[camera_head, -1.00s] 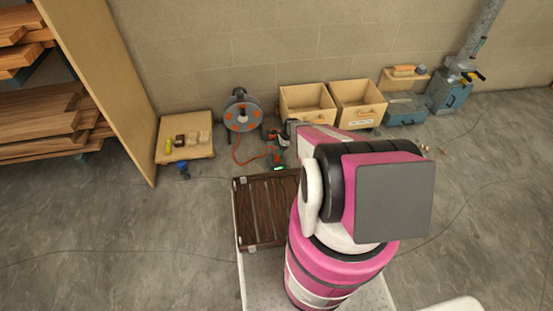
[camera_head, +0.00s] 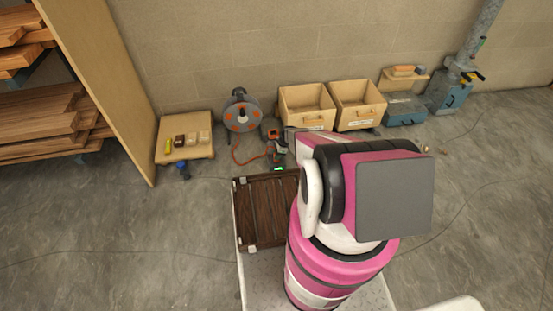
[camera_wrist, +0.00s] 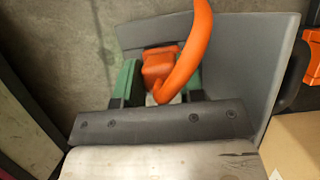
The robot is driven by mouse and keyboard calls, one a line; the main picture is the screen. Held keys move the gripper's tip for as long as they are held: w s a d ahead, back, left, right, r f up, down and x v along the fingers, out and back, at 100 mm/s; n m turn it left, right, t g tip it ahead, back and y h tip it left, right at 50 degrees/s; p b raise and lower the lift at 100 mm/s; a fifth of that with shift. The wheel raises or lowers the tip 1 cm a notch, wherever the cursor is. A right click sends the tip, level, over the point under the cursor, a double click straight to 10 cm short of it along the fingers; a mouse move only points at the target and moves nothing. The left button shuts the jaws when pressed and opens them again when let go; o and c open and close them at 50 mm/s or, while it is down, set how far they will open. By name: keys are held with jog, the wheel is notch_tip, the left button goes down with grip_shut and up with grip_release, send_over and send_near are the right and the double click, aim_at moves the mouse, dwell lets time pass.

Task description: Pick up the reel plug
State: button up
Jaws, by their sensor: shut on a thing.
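The reel plug (camera_wrist: 158,68) is an orange block with a thick orange cable rising from it in the wrist view. My gripper (camera_wrist: 160,92) is shut on the plug, with a green pad on each side of it. The plug's lower part is hidden behind the dark gripper bar. In the head view the grey and orange cable reel (camera_head: 241,113) stands by the wall. Its orange cable (camera_head: 236,154) loops over the floor toward my arm. My arm hides much of the gripper area there, and I cannot make out the plug clearly.
Two wooden bins (camera_head: 307,103) (camera_head: 357,101) stand right of the reel. A low wooden platform (camera_head: 185,150) holds small blocks at the left. A brown slatted panel (camera_head: 263,209) lies beside my arm. A tan surface (camera_wrist: 292,147) is close at the wrist view's lower right.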

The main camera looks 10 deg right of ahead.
jog(key=shift+r, duration=0.1)
jog(key=shift+r, duration=0.7)
jog(key=r, duration=0.1)
jog(key=s+r, duration=0.1)
jog(key=r, duration=0.1)
jog(key=shift+s+a+r, duration=0.1)
jog(key=shift+a+r, duration=0.05)
jog(key=shift+a, duration=0.05)
jog(key=s+a+r, duration=0.4)
jog(key=s+r, duration=0.2)
jog(key=s, duration=0.3)
jog(key=shift+s+a, duration=0.25)
